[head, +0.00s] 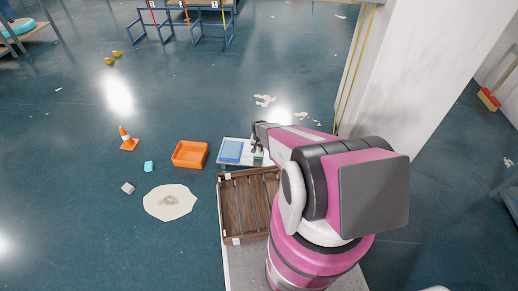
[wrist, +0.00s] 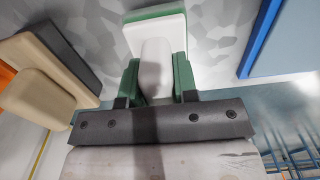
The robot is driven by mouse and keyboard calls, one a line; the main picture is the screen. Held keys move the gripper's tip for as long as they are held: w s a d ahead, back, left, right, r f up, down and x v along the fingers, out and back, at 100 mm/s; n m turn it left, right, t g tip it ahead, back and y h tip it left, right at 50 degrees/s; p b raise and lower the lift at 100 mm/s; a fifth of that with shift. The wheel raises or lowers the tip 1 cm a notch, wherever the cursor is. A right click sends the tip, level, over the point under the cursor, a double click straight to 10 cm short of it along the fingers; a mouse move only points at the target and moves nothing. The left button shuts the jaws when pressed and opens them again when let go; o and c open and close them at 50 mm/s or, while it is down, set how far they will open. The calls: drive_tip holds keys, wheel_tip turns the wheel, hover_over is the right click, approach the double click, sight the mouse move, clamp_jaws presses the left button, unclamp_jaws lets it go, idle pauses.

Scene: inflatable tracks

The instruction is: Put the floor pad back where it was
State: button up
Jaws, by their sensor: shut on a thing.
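My gripper (wrist: 157,82) is shut on the white handle of a block-like pad (wrist: 157,22) with a white top and a green layer. Its fingers are on either side of the handle. I take this for the floor pad. Whether it touches the surface under it I cannot tell. In the head view my gripper (head: 257,151) is over the right end of a small white table (head: 226,164), and my arm hides part of that spot. A beige block with a dark grey layer (wrist: 40,85) is to the left in the wrist view, apart from the held pad.
A blue flat tray or panel (head: 231,150) lies on the table's left part; its blue edge (wrist: 259,40) shows in the wrist view. A slatted brown wooden crate (head: 232,205) is in front. An orange bin (head: 190,154), cone (head: 127,138) and white column (head: 415,60) stand around.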

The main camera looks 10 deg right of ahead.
drive_tip(key=shift+f, duration=0.25)
drive_tip(key=o, duration=0.8)
drive_tip(key=shift+o, duration=0.2)
drive_tip(key=shift+r, duration=0.1)
wheel_tip(320, 180, up, 12)
drive_tip(key=shift+r, duration=0.1)
drive_tip(key=s+r+n, duration=0.1)
drive_tip(key=s+r, duration=0.9)
drive_tip(key=r, duration=0.4)
drive_tip(key=s+r+n, duration=0.2)
drive_tip(key=s+r, duration=0.8)
drive_tip(key=r, duration=0.5)
drive_tip(key=shift+s+r+n, duration=0.3)
drive_tip(key=shift+s, duration=0.05)
drive_tip(key=shift+d, duration=0.15)
